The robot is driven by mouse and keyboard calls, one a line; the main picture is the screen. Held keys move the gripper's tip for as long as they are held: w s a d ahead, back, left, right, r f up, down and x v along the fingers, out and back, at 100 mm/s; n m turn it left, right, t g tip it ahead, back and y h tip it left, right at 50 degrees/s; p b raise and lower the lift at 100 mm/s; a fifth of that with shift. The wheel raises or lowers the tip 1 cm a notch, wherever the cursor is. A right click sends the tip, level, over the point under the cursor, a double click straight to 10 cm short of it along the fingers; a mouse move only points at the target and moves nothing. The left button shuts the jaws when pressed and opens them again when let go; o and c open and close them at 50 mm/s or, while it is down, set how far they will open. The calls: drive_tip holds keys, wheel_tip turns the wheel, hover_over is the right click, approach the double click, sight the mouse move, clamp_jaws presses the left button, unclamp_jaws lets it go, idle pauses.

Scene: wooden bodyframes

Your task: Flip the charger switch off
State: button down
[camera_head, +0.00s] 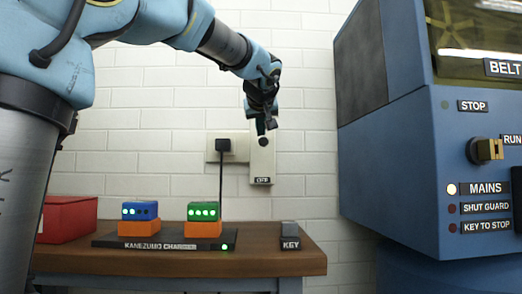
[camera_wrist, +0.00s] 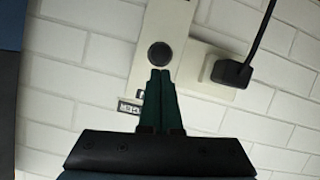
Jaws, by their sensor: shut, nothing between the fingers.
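The switch plate (camera_head: 261,165) is a tall pale panel on the wall, with an OFF label (camera_head: 263,181) at its lower end. A round black knob (camera_head: 263,141) sits on it; the knob also shows in the wrist view (camera_wrist: 159,53). My gripper (camera_head: 266,127) is shut and empty in front of the plate's upper part, just above the knob in the head view. In the wrist view its dark green fingertips (camera_wrist: 158,73) end close to the knob; I cannot tell whether they touch. The charger (camera_head: 165,243) lies on the bench with its small green light lit.
A black plug (camera_head: 223,145) sits left of the plate, its cable hanging to the charger. A blue-and-orange battery (camera_head: 138,218) and a green-and-orange battery (camera_head: 203,218) stand on the charger.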

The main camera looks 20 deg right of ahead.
sight(261, 140)
drive_tip(key=shift+s+f+t+h+b, duration=0.2)
drive_tip(key=shift+f+t+b, duration=0.5)
drive_tip(key=shift+b, duration=2.2)
drive_tip(key=shift+s+f+t+h+b, duration=0.15)
drive_tip(key=shift+f+t+b, duration=0.55)
drive_tip(key=shift+b, duration=2.2)
wheel_tip(261, 140, down, 2)
drive_tip(key=t+b, duration=0.1)
drive_tip(key=b, duration=0.5)
drive_tip(key=t+h+b, duration=0.1)
drive_tip(key=b, duration=0.5)
drive_tip(key=shift+f+t, duration=0.2)
drive_tip(key=shift+t, duration=0.1)
drive_tip(key=shift+w+f+b, duration=0.1)
drive_tip(key=shift+b, duration=1)
drive_tip(key=shift+a+f, duration=0.1)
